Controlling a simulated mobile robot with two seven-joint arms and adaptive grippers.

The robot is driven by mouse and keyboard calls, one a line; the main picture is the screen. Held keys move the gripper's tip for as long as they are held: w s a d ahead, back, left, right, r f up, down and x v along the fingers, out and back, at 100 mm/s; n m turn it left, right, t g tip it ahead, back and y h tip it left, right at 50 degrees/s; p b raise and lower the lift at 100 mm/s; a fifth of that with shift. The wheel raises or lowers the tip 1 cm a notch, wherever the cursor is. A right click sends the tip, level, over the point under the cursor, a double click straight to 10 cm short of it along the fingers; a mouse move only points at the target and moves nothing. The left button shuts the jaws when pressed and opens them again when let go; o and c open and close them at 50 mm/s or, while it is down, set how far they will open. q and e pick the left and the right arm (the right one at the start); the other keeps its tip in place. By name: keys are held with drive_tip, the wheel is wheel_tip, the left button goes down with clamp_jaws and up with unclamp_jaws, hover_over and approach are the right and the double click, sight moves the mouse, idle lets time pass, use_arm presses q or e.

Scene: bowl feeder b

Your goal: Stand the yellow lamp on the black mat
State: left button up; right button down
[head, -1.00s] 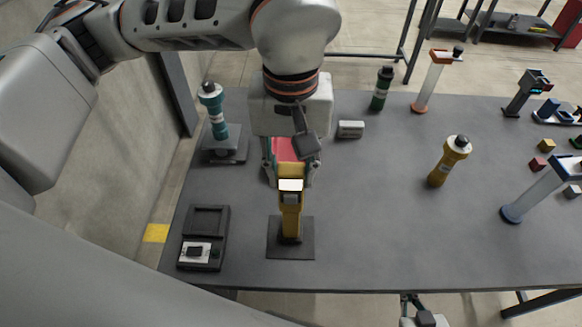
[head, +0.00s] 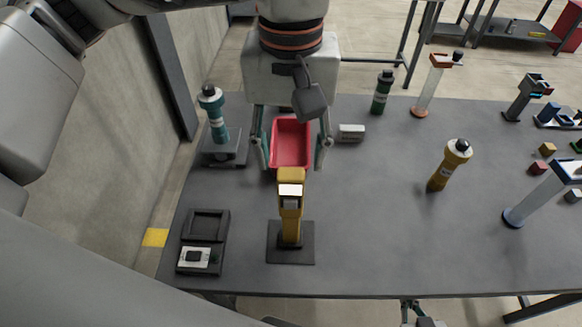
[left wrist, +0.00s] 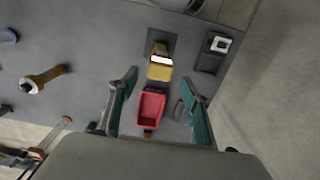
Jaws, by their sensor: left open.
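The yellow lamp (head: 291,222) stands upright on the black mat (head: 275,256) near the table's front edge, its white light panel at the top. In the left wrist view the lamp (left wrist: 160,70) and the mat (left wrist: 171,42) lie beyond the fingertips. My left gripper (head: 291,166) is open and empty behind the lamp, its fingers apart and not touching it. The gripper also shows in the left wrist view (left wrist: 160,85). Only a small part of my right gripper (head: 410,306) shows at the bottom edge of the head view.
A red bin (head: 291,140) stands behind the lamp, between my left fingers in the picture. A dark tray (head: 222,240) is to the left, and a teal bottle (head: 214,112) on a stand behind it. A yellow bottle (head: 449,166) stands right. The table between is clear.

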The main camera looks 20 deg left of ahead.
use_arm(q)
wheel_tip(320, 180, up, 6)
drive_tip(key=shift+r, duration=0.25)
idle(0.5)
